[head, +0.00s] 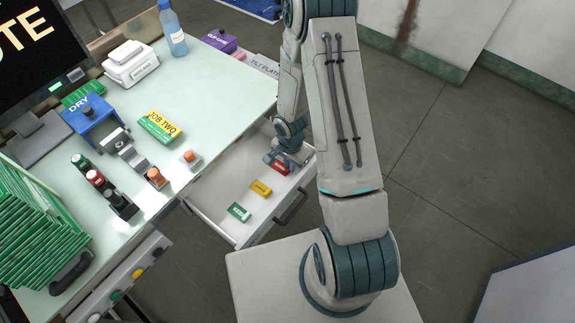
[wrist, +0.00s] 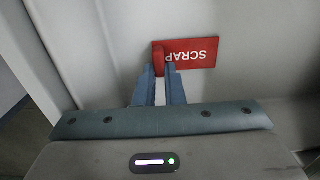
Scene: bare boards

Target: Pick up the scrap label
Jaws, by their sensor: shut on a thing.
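The scrap label (wrist: 195,53) is a red plate with white SCRAP lettering, upside down in the wrist view, with a raised red grip at its left end. In the head view the red label (head: 281,168) is in the open white drawer, partly covered by my gripper. My gripper (wrist: 164,70) has its two blue fingers closed on the red grip. It also shows in the head view (head: 279,162), reaching down into the drawer. I cannot tell whether the label touches the drawer floor.
A yellow label (head: 261,188) and a green label (head: 239,212) lie in the same drawer (head: 215,203). The drawer's front with its dark handle (head: 291,207) is close by. The pale green tabletop (head: 225,90) overhangs the drawer's back and holds a JOB TWO box (head: 160,127).

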